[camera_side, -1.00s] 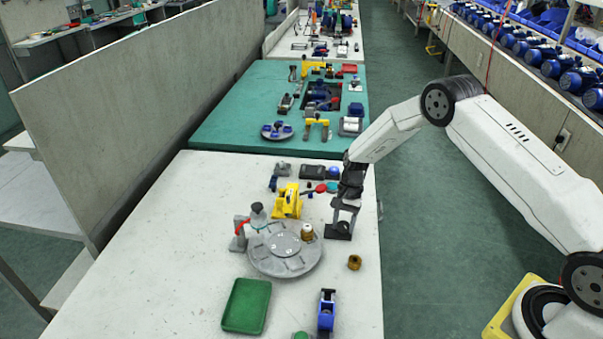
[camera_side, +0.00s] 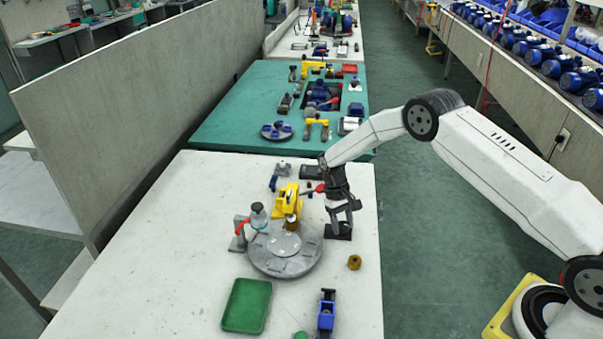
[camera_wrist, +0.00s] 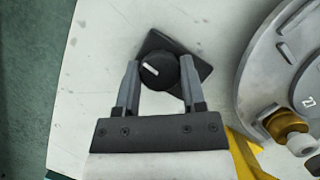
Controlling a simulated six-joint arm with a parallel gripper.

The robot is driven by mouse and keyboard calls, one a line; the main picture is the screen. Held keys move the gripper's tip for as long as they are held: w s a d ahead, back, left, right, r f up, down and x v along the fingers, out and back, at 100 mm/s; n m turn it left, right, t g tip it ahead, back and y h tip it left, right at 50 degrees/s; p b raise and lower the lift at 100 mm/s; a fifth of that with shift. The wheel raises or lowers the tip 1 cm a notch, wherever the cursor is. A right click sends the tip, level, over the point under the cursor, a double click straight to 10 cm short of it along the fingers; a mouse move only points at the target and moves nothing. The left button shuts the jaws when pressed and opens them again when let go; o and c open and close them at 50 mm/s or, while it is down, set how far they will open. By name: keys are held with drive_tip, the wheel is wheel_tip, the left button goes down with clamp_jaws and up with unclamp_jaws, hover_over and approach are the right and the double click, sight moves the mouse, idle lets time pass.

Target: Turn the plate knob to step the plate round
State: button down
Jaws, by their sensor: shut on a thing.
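The plate knob (camera_wrist: 158,72) is a black round knob with a white pointer mark, on a dark square base that also shows in the side view (camera_side: 338,232). My gripper (camera_wrist: 160,64) is shut on the knob, one finger on each side; in the side view (camera_side: 344,212) it reaches down onto it from above. The round grey plate (camera_side: 285,264) lies left of the knob with flat slots on its top. A brass part (camera_side: 292,223) sits on the plate's far edge, close to the yellow fixture; it also shows in the wrist view (camera_wrist: 287,124).
A yellow fixture (camera_side: 284,204) stands behind the plate. A grey stand with a red lever (camera_side: 240,230) is at its left. A green tray (camera_side: 246,306), a blue device (camera_side: 326,313) and a loose brass part (camera_side: 354,262) lie in front. The table's left part is clear.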

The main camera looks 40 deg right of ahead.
drive_tip(key=shift+n+h, duration=0.3)
drive_tip(key=shift+n, duration=0.3)
drive_tip(key=shift+c, duration=1)
unclamp_jaws()
drive_tip(key=shift+r, duration=0.1)
drive_tip(key=v, duration=0.7)
drive_tip(key=shift+w+r, duration=0.2)
drive_tip(key=shift+r, duration=0.15)
